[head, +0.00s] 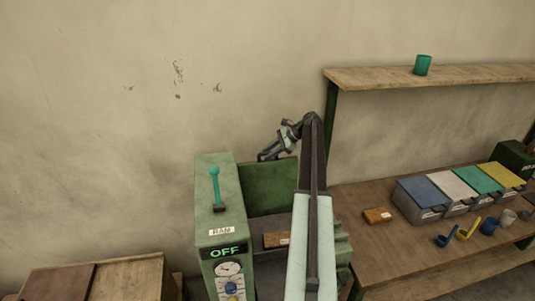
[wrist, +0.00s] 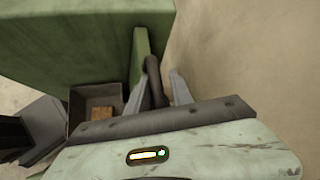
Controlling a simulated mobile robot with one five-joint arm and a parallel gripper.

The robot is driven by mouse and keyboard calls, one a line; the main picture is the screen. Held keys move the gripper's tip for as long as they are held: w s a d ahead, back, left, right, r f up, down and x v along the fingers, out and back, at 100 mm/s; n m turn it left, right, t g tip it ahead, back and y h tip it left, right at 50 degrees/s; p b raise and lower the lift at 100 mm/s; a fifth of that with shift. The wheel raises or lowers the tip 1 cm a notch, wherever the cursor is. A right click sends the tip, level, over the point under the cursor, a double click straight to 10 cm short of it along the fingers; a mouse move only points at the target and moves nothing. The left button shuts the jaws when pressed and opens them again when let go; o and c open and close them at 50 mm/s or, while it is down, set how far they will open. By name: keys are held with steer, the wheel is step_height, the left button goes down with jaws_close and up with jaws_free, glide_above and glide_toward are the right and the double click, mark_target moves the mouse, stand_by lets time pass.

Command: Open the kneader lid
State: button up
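The kneader (head: 212,180) is the green machine with a teal-knobbed lever, a "RAM" label and an "OFF" display. Its lid (head: 268,187) is a green panel standing upright at the back of the chamber, so the chamber is uncovered. A brown block (head: 275,240) lies inside. My gripper (head: 265,155) is at the lid's top edge. In the wrist view the lid (wrist: 140,55) shows edge-on, with a dark bar beside it. My gripper's fingers (wrist: 160,80) stand apart on either side of that bar; firm contact does not show.
A wooden bench (head: 365,250) at right holds bins with coloured lids (head: 420,190), a brown block (head: 377,215), scoops and cups. A shelf above carries a teal cup (head: 422,65). A wooden crate (head: 105,280) stands at lower left. The wall is close behind the lid.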

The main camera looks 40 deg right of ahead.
steer(key=p+v, duration=0.5)
steer(key=v, duration=0.2)
steer(key=shift+r, duration=0.3)
steer(key=shift+s+d, duration=0.2)
steer(key=shift+f, duration=0.1)
